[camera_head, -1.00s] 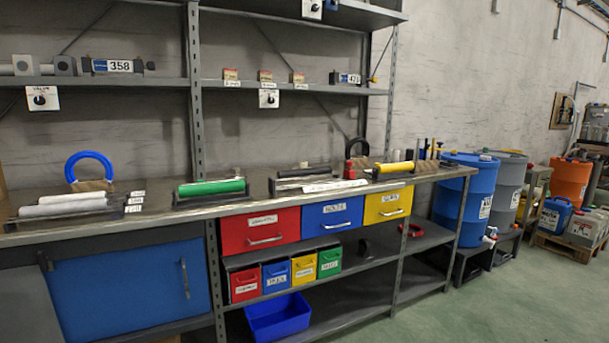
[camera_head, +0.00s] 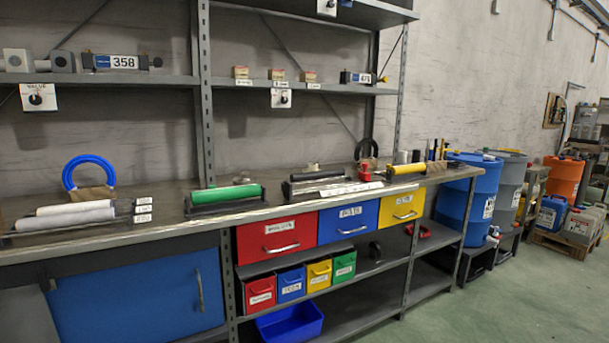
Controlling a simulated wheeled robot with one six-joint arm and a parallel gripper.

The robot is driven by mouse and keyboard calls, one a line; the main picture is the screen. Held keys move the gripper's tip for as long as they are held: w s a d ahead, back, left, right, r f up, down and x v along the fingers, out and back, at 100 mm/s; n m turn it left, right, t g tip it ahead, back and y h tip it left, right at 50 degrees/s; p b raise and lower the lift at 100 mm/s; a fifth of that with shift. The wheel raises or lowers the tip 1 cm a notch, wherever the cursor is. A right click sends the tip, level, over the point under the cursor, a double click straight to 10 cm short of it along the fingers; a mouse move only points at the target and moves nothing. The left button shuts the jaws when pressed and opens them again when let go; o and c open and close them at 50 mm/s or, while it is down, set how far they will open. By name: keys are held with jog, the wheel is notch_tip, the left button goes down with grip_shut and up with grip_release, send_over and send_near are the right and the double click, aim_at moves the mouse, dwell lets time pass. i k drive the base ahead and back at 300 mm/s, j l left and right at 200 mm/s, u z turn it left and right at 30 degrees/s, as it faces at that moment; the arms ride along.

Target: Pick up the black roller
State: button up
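The black roller (camera_head: 318,174) lies in a dark holder on the workbench, right of the middle of the view. A white strip with small labels lies in front of it. The green roller (camera_head: 226,194) sits in its own holder to its left, and the yellow roller (camera_head: 408,168) sits in one to its right. Two white rollers (camera_head: 75,212) lie in a holder at the far left of the bench. My gripper is not in view.
The metal workbench (camera_head: 170,231) runs across the view. Shelves (camera_head: 150,79) stand above its back. Red, blue and yellow drawers (camera_head: 276,236) are under its top. A blue ring (camera_head: 88,170) and a red item (camera_head: 365,173) stand on it.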

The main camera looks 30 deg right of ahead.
aim_at(332, 173)
jog(key=i+j+z, duration=0.1)
jog(key=i, duration=0.45)
jog(key=i+j+z, duration=0.15)
jog(key=i, duration=0.4)
jog(key=i+l+z, duration=0.15)
jog(key=i+l, duration=0.55)
jog(key=l, duration=0.25)
jog(key=i+l+z, duration=0.15)
jog(key=i+l, duration=0.55)
jog(key=l, duration=0.15)
